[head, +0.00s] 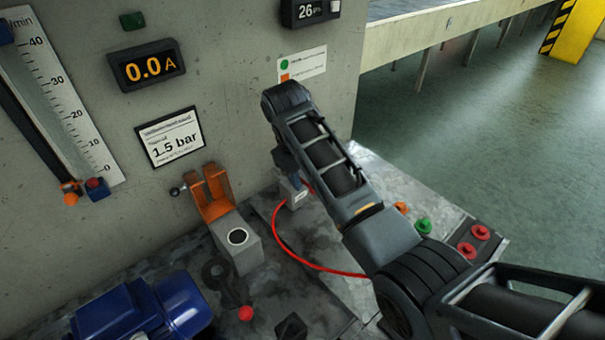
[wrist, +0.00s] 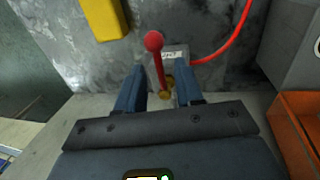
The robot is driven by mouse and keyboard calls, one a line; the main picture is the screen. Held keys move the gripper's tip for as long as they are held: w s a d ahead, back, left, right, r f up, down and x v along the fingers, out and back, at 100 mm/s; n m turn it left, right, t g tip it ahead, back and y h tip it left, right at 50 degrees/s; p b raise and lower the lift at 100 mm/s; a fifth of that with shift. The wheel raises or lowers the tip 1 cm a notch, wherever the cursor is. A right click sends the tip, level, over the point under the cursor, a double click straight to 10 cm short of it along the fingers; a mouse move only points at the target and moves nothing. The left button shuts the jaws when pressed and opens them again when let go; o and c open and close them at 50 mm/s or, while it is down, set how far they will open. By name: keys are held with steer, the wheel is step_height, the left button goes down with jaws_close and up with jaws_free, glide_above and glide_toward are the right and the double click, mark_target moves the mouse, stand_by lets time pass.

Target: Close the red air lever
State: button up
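The red air lever (wrist: 158,62) shows in the wrist view as a red stem with a round red knob, on a brass fitting (wrist: 167,88). My gripper (wrist: 160,78) has its two blue fingers apart, one on each side of the lever and the fitting. I see gaps beside the stem, so it is not gripped. In the head view my gripper (head: 291,172) points down over a small block with a white label (head: 298,198). The lever cannot be made out there, behind my gripper and arm.
A red hose (head: 277,235) curves away from the labelled block. An orange bracket (head: 212,192) and a grey block (head: 238,250) stand to the left. The concrete wall with gauges rises behind. Red, green and orange buttons (head: 424,226) lie right, beyond my arm.

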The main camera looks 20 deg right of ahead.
steer(key=shift+c, duration=0.2)
jaws_close()
stand_by(1.1)
